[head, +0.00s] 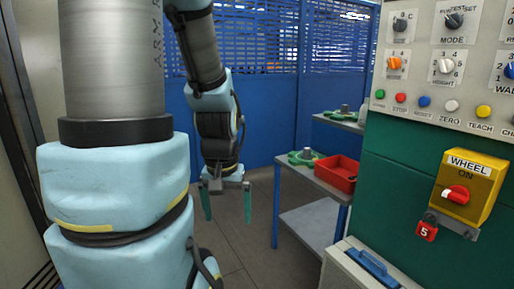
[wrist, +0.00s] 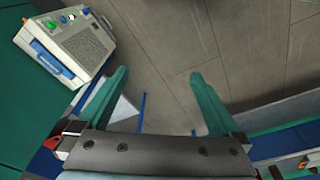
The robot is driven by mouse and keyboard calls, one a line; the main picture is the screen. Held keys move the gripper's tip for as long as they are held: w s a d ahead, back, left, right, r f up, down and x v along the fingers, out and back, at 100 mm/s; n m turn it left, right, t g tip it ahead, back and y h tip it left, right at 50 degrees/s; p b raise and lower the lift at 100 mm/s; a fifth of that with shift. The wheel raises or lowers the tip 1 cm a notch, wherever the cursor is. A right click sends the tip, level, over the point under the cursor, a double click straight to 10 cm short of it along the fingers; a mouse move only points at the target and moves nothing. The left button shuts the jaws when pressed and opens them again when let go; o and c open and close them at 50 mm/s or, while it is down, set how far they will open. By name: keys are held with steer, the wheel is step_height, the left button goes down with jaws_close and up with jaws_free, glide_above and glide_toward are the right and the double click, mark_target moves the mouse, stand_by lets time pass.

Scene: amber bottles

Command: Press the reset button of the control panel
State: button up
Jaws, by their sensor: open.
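The control panel (head: 440,95) is a cream plate at the upper right of the head view, with knobs above a row of coloured buttons. The blue button (head: 424,102) sits between the red STOP button (head: 400,98) and the white ZERO button (head: 451,106). Its label is small and looks like RESET. My gripper (head: 227,207) hangs pointing down, left of and lower than the panel, well apart from it. Its two green fingers are spread and empty, also in the wrist view (wrist: 158,78). The panel's button row is not recognisable in the wrist view.
A yellow WHEEL switch box (head: 471,188) with a red padlock (head: 426,230) sticks out below the panel. A cream box with a blue handle (head: 372,268) stands below. A grey cart (head: 310,172) carries a red tray (head: 337,174). Floor beneath my gripper is clear.

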jaws_close()
stand_by(0.8)
stand_by(0.9)
